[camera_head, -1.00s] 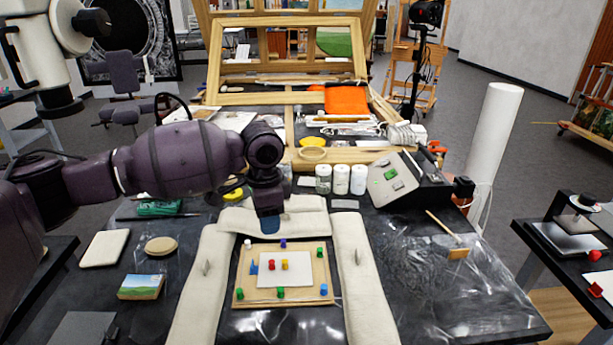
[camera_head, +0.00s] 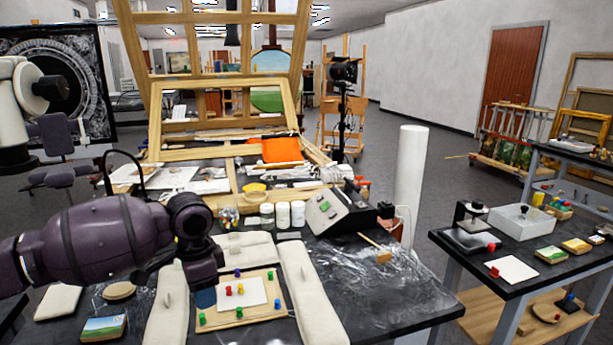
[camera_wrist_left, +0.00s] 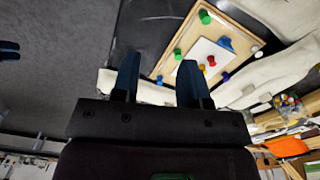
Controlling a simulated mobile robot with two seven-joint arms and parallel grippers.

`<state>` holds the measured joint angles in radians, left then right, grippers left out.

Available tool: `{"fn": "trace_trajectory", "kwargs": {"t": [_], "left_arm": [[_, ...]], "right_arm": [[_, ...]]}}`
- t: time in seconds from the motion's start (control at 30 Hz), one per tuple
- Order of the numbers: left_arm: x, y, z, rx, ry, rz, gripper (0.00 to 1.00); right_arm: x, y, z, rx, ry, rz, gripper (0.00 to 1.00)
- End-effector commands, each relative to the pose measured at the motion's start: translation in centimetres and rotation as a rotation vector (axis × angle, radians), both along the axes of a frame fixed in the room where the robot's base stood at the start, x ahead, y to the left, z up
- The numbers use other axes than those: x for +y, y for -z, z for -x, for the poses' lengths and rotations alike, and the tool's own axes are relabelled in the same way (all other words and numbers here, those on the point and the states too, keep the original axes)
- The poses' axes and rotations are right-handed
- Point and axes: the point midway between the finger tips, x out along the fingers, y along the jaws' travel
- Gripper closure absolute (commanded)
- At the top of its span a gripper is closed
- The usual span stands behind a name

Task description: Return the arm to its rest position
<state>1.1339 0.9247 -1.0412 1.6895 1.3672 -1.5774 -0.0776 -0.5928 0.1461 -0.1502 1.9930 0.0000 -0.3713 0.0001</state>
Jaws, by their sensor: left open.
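My left arm comes in from the left in the head view, and its gripper (camera_head: 205,297) points down beside the left edge of a wooden board (camera_head: 240,317). The board carries a white sheet (camera_head: 256,292) and several coloured pegs. In the left wrist view the two dark blue fingers of my left gripper (camera_wrist_left: 158,82) stand apart with nothing between them. The board (camera_wrist_left: 166,66) lies beyond the fingertips there.
Pale padded cushions (camera_head: 302,290) surround the board. A small landscape picture (camera_head: 103,328) lies at the left. White jars (camera_head: 283,215) and a sloped grey device (camera_head: 335,212) stand behind. A white roll (camera_head: 410,185) stands right of the table. A side table (camera_head: 500,268) is farther right.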

Motion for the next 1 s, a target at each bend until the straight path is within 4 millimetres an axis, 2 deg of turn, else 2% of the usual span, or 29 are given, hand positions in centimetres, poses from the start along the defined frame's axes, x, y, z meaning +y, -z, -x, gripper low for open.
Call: {"fn": "trace_trajectory", "kwargs": {"t": [0.03, 0.37, 0.6, 0.8, 1.0], "left_arm": [[-0.6, 1.4, 0.8, 0.008, 0.013, 0.008, 0.6], [-3.8, 6.9, 4.9, 0.002, 0.064, 0.07, 0.6], [-6.7, 11.5, 9.8, -0.022, 0.062, 0.165, 0.6], [-8.2, 14.0, 13.8, -0.06, 0.004, 0.251, 0.6], [-8.4, 15.5, 17.3, -0.106, -0.109, 0.319, 0.6]], "right_arm": [[0.0, -0.1, -0.1, -0.002, 0.0, 0.0, 0.59], [0.1, -0.4, -0.4, -0.012, 0.0, -0.002, 0.59], [0.1, -0.1, 0.2, 0.0, 0.004, -0.004, 0.59], [0.0, 0.2, 0.5, 0.009, 0.006, -0.004, 0.59], [0.0, 0.3, 0.7, 0.013, 0.008, -0.004, 0.59]]}}
